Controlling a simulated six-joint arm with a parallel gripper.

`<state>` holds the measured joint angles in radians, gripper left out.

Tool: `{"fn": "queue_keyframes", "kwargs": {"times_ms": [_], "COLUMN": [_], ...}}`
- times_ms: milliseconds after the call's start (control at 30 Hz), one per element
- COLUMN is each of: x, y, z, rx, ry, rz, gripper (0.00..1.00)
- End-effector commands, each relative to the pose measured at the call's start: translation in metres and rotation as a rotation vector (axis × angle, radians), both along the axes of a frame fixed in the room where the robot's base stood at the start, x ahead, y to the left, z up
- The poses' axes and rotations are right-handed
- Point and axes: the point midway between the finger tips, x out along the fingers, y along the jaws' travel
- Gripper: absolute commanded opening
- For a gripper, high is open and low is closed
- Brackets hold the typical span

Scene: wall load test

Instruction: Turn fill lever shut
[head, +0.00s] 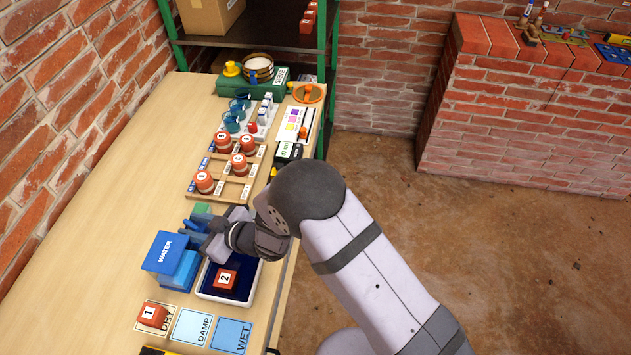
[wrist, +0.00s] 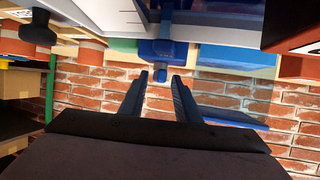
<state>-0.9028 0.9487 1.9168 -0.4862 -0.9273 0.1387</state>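The blue water tank (head: 165,252), labelled WATER, stands on the table left of my gripper (head: 199,229). In the wrist view my gripper (wrist: 160,77) has its two dark fingers apart, with nothing clearly held. A small blue part (wrist: 162,73), which looks like the fill lever, shows between and just beyond the fingertips, below a larger blue piece. I cannot tell whether the fingers touch it. In the head view the lever is hard to make out, as my gripper and wrist cover that area. A white tray (head: 252,283) with a dark blue inside sits below my wrist.
Brick 2 (head: 225,280) lies in the tray. Brick 1 (head: 152,315) rests on the DRY card; the DAMP card (head: 191,327) and WET card (head: 231,336) are bare. A wooden rack (head: 230,189) with several red pots stands behind my gripper. The table's left side is clear.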

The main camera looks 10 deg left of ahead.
Motion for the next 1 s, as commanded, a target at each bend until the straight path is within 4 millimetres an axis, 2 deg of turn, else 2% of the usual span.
{"fn": "queue_keyframes", "kwargs": {"times_ms": [567,1000], "x": [0.007,0.007], "y": [-0.004,-0.071], "z": [0.002,0.028], "rx": [0.001,0.003], "ry": [-0.001,-0.001], "rz": [0.256,0.248], "gripper": [0.30,0.30]}}
